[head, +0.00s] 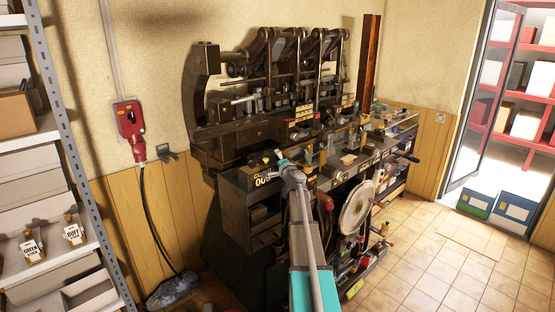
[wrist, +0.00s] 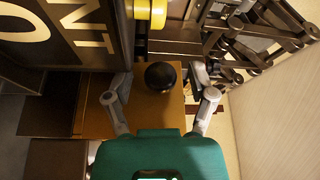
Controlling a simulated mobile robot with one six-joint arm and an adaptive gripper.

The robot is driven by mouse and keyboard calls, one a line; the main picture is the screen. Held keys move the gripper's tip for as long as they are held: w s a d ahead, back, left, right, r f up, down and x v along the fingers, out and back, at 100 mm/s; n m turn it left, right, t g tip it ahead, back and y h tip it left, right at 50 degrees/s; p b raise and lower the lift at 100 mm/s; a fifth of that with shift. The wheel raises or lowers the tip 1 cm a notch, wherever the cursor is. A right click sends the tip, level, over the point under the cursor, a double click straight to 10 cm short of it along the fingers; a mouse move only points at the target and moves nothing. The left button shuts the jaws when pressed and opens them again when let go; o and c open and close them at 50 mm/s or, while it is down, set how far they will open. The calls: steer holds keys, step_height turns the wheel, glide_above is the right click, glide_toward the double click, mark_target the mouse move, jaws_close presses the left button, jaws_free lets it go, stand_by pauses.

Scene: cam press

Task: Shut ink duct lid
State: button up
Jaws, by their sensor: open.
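In the wrist view, a round black knob (wrist: 161,76) sits by a flat golden-brown panel (wrist: 155,112), which may be the ink duct lid. My gripper (wrist: 162,80) is open, with one finger on each side of the knob. I cannot tell whether either finger touches it. In the head view, my gripper (head: 280,160) is at the left front of the dark press (head: 245,130), just above a black plate with pale lettering (head: 262,180). My gripper hides what is behind it there, and I cannot make out the lid's angle.
A yellow roller-like part (wrist: 150,12) and dark linkage (wrist: 270,30) are close to the fingers in the wrist view. A red wall box (head: 130,122) with a black cable is left of the press. Shelving (head: 75,150) stands far left. Tiled floor (head: 440,265) is largely clear at right.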

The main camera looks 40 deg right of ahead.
steer(key=shift+w+d, duration=0.1)
steer(key=shift+w, duration=0.15)
jaws_close()
stand_by(0.3)
